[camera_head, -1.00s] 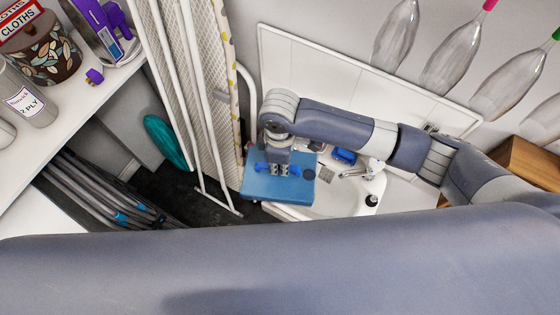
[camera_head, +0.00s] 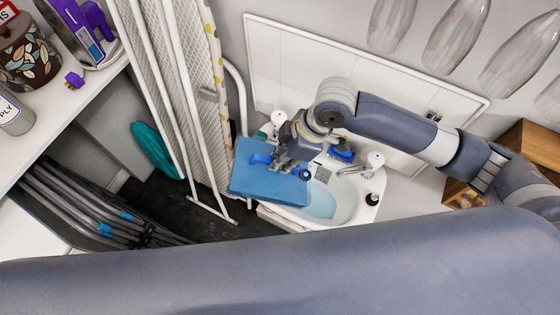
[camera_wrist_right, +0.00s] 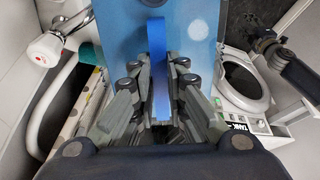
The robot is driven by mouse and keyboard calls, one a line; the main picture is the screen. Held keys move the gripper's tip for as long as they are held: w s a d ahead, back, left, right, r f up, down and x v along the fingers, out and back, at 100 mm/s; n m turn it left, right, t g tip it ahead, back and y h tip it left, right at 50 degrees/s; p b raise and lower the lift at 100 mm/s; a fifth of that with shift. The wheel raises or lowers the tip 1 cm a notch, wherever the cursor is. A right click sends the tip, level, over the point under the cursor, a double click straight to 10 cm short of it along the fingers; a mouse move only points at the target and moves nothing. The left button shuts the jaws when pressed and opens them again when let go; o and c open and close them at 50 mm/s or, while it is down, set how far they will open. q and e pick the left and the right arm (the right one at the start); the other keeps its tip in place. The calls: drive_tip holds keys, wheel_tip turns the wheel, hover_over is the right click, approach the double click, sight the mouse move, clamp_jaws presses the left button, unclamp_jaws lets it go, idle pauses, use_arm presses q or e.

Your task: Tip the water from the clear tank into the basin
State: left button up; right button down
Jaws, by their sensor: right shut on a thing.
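The tank (camera_head: 268,186) looks like a flat blue see-through box with a blue handle. It is over the left part of the white basin (camera_head: 352,214) and hides that part. My right gripper (camera_head: 280,162) is shut on the tank's handle (camera_wrist_right: 158,65), which stands between its fingers in the wrist view. The tank looks tilted, with its right end towards the basin. A pale blue patch of water (camera_head: 321,204) shows in the basin bowl. Whether a stream is still falling cannot be told.
Two taps (camera_head: 375,160) (camera_wrist_right: 45,48) stand at the basin's back. In the wrist view, a white unit (camera_wrist_right: 262,92) has a round dark opening. A shelf with a patterned pot (camera_head: 28,62) is far left.

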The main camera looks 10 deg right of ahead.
drive_tip(key=shift+d+r, duration=0.1)
drive_tip(key=shift+d+r+y, duration=0.1)
drive_tip(key=shift+d+y, duration=0.15)
drive_tip(key=shift+y, duration=0.15)
drive_tip(key=shift+s+d+r+t+y+b, duration=0.2)
drive_tip(key=shift+d+r+t+y+b, duration=0.1)
drive_tip(key=shift+d+y+b, duration=0.5)
drive_tip(key=shift+s+d+r+y+b, duration=0.1)
drive_tip(key=shift+d+r+y+b, duration=0.1)
drive_tip(key=shift+y+b, duration=0.45)
drive_tip(key=shift+d+r+t+y+b, duration=0.2)
drive_tip(key=shift+d+t+y+b, duration=0.1)
drive_tip(key=shift+y+b, duration=0.3)
drive_tip(key=d+y+b, duration=0.1)
drive_tip(key=b, duration=0.2)
drive_tip(key=d+y+b, duration=0.1)
drive_tip(key=b, duration=0.2)
drive_tip(key=shift+s+y, duration=0.25)
drive_tip(key=shift+s+d+t+y+b, duration=0.15)
drive_tip(key=shift+d+y+b, duration=0.3)
drive_tip(key=shift+b, duration=1.35)
drive_tip(key=shift+s+d+t+y+b, duration=0.1)
drive_tip(key=shift+d+t+y+b, duration=0.25)
drive_tip(key=shift+b, duration=1.4)
drive_tip(key=shift+d+r+y+b, duration=0.2)
drive_tip(key=shift+y+b, duration=0.1)
drive_tip(key=shift+b, duration=0.4)
drive_tip(key=shift+r, duration=0.1)
